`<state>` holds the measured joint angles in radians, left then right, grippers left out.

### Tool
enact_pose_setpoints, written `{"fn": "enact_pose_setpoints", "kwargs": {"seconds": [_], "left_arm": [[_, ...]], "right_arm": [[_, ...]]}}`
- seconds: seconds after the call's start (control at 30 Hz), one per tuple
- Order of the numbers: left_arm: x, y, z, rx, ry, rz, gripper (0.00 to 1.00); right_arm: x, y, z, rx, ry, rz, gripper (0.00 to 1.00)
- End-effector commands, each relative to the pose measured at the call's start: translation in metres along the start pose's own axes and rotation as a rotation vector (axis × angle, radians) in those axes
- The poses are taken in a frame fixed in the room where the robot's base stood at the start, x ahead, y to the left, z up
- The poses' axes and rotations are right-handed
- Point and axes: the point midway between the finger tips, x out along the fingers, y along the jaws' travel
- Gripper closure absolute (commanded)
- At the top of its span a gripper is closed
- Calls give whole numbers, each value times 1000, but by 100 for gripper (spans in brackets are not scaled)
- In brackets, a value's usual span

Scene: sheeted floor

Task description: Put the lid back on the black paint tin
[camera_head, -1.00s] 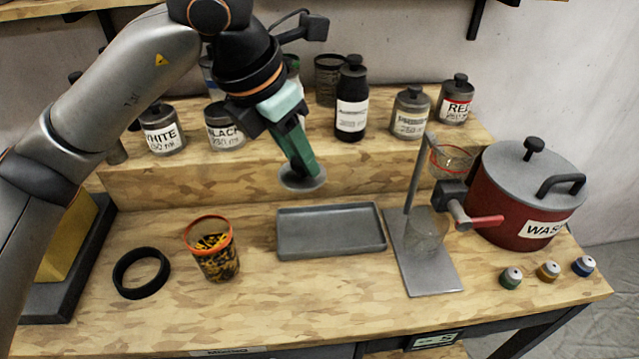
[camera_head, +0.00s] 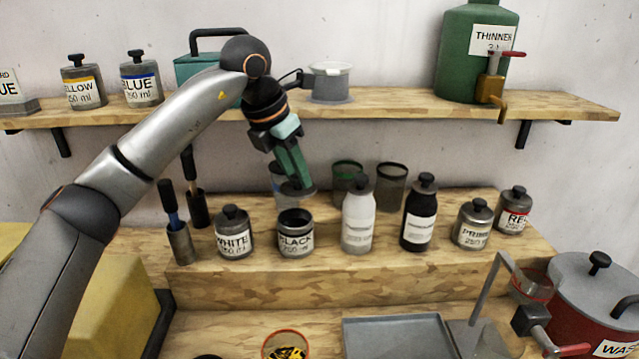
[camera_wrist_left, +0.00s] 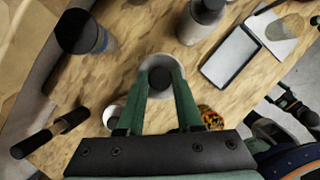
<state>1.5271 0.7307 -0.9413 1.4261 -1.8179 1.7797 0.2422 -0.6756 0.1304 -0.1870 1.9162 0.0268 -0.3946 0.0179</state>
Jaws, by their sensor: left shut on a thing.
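The black paint tin (camera_head: 296,242), labelled BLACK, stands upright on the raised wooden step, and its open dark top shows. My left gripper (camera_head: 296,178) is shut on the lid (camera_head: 298,191), a grey disc held just above the tin's mouth with a small gap. The lid looks about level. In the left wrist view the lid (camera_wrist_left: 149,62) shows as a pale disc with its dark knob between the fingertips of the left gripper (camera_wrist_left: 160,78); the tin under it cannot be made out there.
The white tin (camera_head: 234,240) stands close left of the black tin, and a white bottle (camera_head: 358,225) close right. A dark bottle (camera_head: 419,222) and further tins stand farther right. Brush holders (camera_head: 180,243) stand left. An upper shelf (camera_head: 400,106) runs behind my arm.

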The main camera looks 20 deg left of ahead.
Motion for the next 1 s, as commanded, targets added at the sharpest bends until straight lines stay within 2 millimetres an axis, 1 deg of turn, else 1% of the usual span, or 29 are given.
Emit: {"fn": "enact_pose_setpoints", "kwargs": {"seconds": [0.03,0.13,0.37,0.57,0.8,1.0], "left_arm": [[-2,6,0,-9,0,4,100],[-3,12,0,-17,-1,8,100],[2,16,-2,-20,-1,10,100],[17,15,-8,-20,-1,10,100],[39,15,-18,-20,-1,9,100],[52,15,-23,-20,-2,10,100]], "right_arm": [[-1,0,-1,0,-1,1,0],[-2,1,-1,0,-1,2,0],[2,2,4,0,-2,3,0],[13,3,16,0,-3,4,0],[29,4,35,1,-5,4,0],[33,4,40,1,-7,4,0]]}}
